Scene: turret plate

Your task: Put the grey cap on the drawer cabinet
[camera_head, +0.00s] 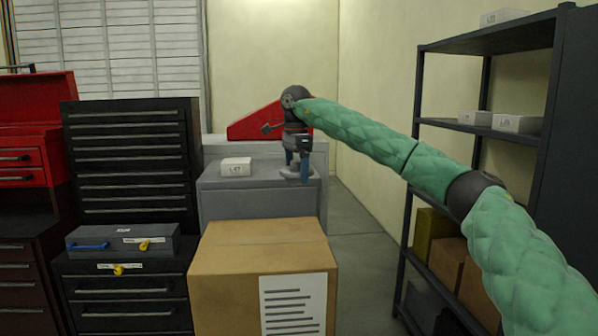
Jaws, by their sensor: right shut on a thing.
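My right gripper (296,166) points down over a grey bench (230,190), with its blue fingers shut on the grey cap (297,175). The cap is a small, round grey piece low between the fingers, at the bench top's right end. I cannot tell whether it touches the top. A tall black drawer cabinet (130,150) stands left of the bench. A lower black drawer cabinet (125,290) with a yellow tag stands in front of it. My left gripper is not in view.
A white labelled box (236,167) sits on the bench, left of the gripper. A cardboard box (262,250) stands in front. A grey case (122,240) lies on the low cabinet. A red tool chest (38,120) is far left; a dark shelf rack (480,130) is right.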

